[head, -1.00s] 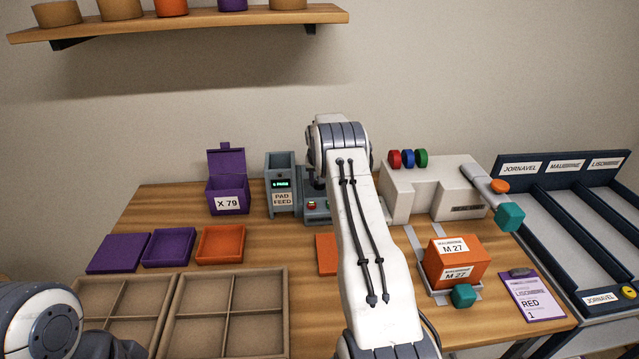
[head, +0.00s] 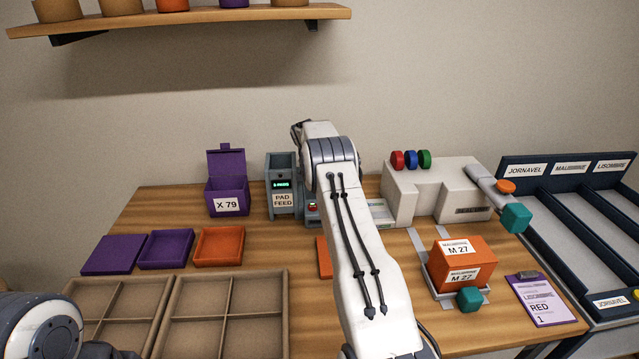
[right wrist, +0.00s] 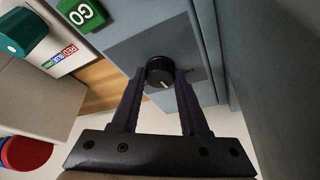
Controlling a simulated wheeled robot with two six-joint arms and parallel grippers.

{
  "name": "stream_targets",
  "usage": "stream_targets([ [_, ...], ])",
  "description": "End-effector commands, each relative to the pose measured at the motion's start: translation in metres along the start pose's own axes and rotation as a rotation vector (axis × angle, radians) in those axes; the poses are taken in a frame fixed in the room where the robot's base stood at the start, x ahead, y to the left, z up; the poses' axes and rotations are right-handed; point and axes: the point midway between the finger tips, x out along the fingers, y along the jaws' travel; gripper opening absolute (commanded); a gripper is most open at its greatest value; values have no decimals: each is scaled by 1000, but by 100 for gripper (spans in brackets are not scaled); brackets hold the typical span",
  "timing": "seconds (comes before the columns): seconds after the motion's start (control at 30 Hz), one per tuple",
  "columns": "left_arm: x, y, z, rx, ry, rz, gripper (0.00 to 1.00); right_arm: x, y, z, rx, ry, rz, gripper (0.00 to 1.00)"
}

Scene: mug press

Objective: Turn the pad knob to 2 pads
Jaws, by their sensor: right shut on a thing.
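The pad feed (head: 281,184) is a grey-blue box with a small green display and a "PAD FEED" label, at the back middle of the table. The display text is too small to read surely. In the right wrist view the black pad knob (right wrist: 160,72) with a white pointer mark sits on the grey panel. My right gripper (right wrist: 161,80) is shut on the knob, one finger on each side. In the head view my right arm hides the knob and this gripper. My left arm shows at the lower left; its gripper is not clearly visible.
A green GO button (right wrist: 83,14) is near the knob. A purple X 79 box (head: 228,196) stands left of the feed, a beige machine (head: 435,190) right. An orange M 27 box (head: 462,262), a clipboard (head: 540,298) and divided trays (head: 228,272) are nearer.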

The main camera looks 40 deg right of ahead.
Motion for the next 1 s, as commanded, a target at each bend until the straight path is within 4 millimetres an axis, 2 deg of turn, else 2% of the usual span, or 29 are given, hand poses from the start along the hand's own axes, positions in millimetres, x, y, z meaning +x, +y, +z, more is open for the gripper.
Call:
stream_targets([
  [0.23, 0, 0, 0, 0, 0, 0, 50, 0, 0, 0, 0, -1, 0, 0],
  [0.27, 0, 0, 0, 0, 0, 0, 50, 0, 0, 0, 0, -1, 0, 52],
  [0.3, 0, 0, 0, 0, 0, 0, 50, 0, 0, 0, -1, -1, 0, 67],
  [0.33, 0, 0, 0, 0, 0, 0, 50, 0, 0, 0, -1, -1, 0, 74],
  [0.63, 0, 0, 0, 0, 0, 0, 50, -1, 0, 0, -1, 0, -1, 74],
  [0.73, 2, 0, 0, 0, 0, 0, 50, -6, 0, 0, -1, 1, -2, 74],
  [0.87, 6, 0, 0, 0, 0, 0, 50, -25, -1, 0, -1, 2, -3, 74],
  [1.0, 12, -1, 1, 0, 0, 0, 50, -54, -1, 0, -1, 2, -4, 74],
])
